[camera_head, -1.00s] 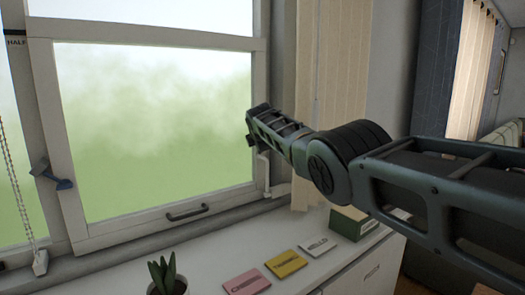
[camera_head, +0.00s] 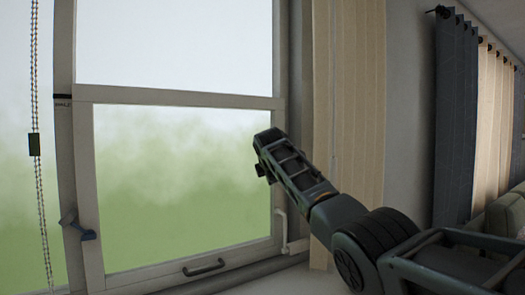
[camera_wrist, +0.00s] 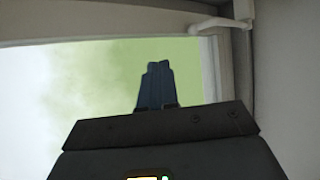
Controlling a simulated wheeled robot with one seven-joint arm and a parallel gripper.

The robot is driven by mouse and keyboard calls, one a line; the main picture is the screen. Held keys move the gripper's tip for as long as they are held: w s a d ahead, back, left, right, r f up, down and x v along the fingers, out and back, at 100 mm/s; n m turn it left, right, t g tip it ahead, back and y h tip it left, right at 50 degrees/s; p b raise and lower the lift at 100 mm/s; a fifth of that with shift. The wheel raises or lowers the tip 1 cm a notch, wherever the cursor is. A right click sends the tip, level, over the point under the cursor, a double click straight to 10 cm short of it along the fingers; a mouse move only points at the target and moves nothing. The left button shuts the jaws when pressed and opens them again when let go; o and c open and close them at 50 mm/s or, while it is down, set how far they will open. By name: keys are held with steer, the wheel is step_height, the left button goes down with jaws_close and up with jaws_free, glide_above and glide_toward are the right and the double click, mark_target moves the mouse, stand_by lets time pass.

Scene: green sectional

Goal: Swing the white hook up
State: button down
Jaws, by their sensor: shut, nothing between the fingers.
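The white hook (camera_head: 282,232) is a slim white piece on the right side of the window frame, running roughly downward near the lower corner of the pane. In the wrist view a white fitting that looks like it (camera_wrist: 238,14) shows at the top right, partly cut by the edge. My gripper (camera_head: 261,157) is in front of the right part of the pane, above the hook and apart from it. In the wrist view its dark fingers (camera_wrist: 155,72) are together with nothing between them, against the green and white pane.
A blue-grey latch (camera_head: 78,225) is on the left window frame, with a beaded chain (camera_head: 40,200) beyond it. A dark handle (camera_head: 204,267) is on the lower sash rail. A beige blind (camera_head: 348,110) hangs right of the window, close behind my arm.

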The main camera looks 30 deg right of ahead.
steer(key=s+a+r+b, duration=0.1)
steer(key=s+a+r, duration=0.1)
steer(key=r, duration=0.3)
steer(key=s+a+r+b, duration=0.1)
steer(key=s+a+r, duration=0.1)
steer(key=r, duration=0.3)
steer(key=shift+a, duration=0.85)
